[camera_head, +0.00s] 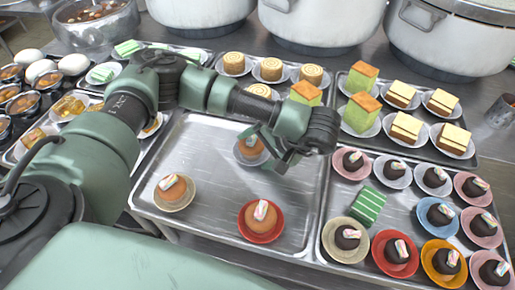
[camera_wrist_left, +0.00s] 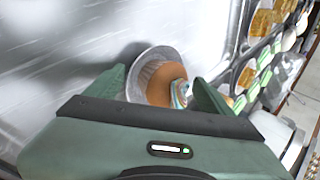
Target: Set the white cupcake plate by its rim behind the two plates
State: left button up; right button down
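The white cupcake plate (camera_head: 239,160) carries an orange-brown cupcake with a pale topping and is at the middle of the bare tray, behind the two other plates. The two plates are a beige one (camera_head: 174,204) at front left and a red one (camera_head: 262,236) at front right, each with a similar cupcake. My left gripper (camera_head: 266,150) is at the white plate and partly hides it. In the left wrist view the white plate (camera_wrist_left: 137,78) and its cupcake show between the spread fingers; whether a finger touches the rim is unclear. My right gripper is out of view.
The metal tray (camera_head: 205,140) has bare room around the plates. A right tray holds dark cupcakes on coloured plates and a green striped cake (camera_head: 368,207). Rolls and layered cakes stand behind, with large white pots (camera_head: 325,22) at the back.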

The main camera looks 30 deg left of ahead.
pick_arm(q)
jog(key=shift+d+r, duration=0.1)
jog(key=shift+r, duration=0.15)
jog(key=v, duration=1.1)
jog(key=shift+d+r, duration=0.2)
jog(key=shift+r, duration=0.1)
